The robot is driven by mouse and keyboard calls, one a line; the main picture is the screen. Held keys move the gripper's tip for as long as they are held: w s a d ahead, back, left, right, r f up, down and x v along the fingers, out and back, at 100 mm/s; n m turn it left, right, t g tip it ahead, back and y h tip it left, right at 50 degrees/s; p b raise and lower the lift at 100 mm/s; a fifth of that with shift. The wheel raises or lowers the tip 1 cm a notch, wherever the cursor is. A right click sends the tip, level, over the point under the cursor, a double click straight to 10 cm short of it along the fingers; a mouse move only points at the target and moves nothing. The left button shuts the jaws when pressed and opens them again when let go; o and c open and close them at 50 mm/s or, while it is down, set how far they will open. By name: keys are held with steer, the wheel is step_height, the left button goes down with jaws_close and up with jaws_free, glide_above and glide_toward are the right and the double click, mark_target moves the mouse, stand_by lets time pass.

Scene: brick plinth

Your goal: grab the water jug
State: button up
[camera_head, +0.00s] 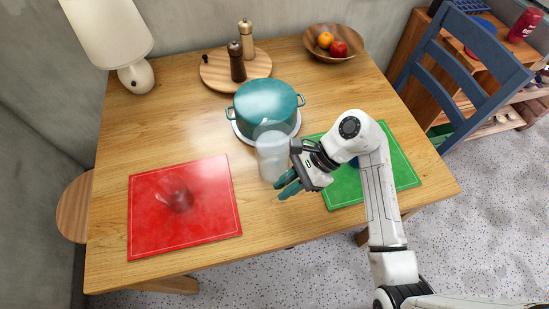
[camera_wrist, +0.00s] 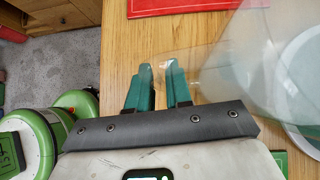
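The water jug (camera_head: 271,152) is a clear, see-through vessel standing upright on the wooden table, in front of the teal pot. In the wrist view its large clear body (camera_wrist: 258,65) fills the right side. My gripper (camera_head: 288,184) is low at the jug's right front side. In the wrist view my gripper's teal fingers (camera_wrist: 160,68) are close together with a narrow gap between them. A faint clear edge shows at the fingertips; I cannot tell whether it is the jug's handle or whether the fingers grip it.
The teal pot (camera_head: 266,104) on a white plate stands close behind the jug. A red mat (camera_head: 150,236) with a dark red item lies left; a green mat (camera_head: 405,172) lies right under my arm. A lamp (camera_head: 110,30), pepper mills and fruit bowl (camera_head: 318,50) stand at the back.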

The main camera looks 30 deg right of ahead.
mark_target(288, 180)
jaws_close()
steer(key=shift+d, duration=0.1)
stand_by(0.9)
steer(key=shift+r, duration=0.15)
steer(key=shift+r, duration=1.3)
steer(key=shift+s+r+p, duration=0.1)
steer(key=shift+r+p, duration=0.3)
steer(key=shift+r, duration=0.1)
steer(key=s+r+p, duration=0.9)
steer(key=s, duration=0.4)
steer(key=shift+s+a, duration=0.25)
steer(key=shift+a, duration=0.15)
